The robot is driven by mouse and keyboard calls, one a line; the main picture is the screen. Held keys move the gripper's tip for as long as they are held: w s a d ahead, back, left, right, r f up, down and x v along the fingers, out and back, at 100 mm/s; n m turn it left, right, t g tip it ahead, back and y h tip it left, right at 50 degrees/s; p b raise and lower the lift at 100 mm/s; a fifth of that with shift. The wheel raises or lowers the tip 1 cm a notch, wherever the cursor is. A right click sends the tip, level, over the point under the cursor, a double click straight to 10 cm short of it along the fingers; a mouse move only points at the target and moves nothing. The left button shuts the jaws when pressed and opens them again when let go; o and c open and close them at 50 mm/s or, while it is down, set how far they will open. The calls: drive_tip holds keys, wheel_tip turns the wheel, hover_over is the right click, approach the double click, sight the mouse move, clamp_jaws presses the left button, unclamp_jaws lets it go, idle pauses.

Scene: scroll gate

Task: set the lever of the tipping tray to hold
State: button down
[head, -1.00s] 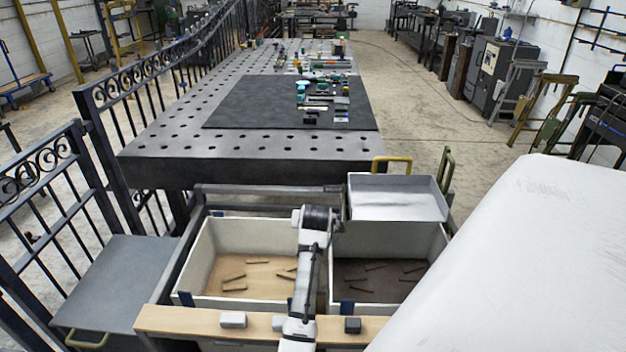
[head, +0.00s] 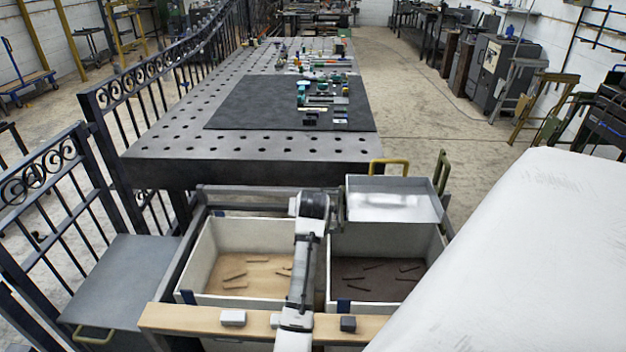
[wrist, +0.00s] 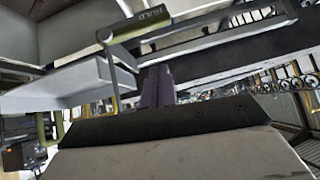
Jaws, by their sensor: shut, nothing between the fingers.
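The tipping tray (head: 392,205), a shallow light-grey metal tray, sits above the right-hand bin in the head view. In the wrist view its pale slab (wrist: 62,86) shows at left. In the head view my arm hides the fingertips and the lever.
A left bin (head: 240,235) and a right bin (head: 380,240) hold several short dark sticks. A wooden rail (head: 190,318) with small blocks runs in front. A perforated table (head: 160,150) stands behind, an iron fence (head: 60,185) at left, and a white bulky surface (head: 520,250) at right.

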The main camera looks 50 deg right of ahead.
drive_tip(key=b+v, duration=0.1)
drive_tip(key=v, duration=0.6)
drive_tip(key=shift+a+b, duration=0.4)
drive_tip(key=shift+a, duration=0.1)
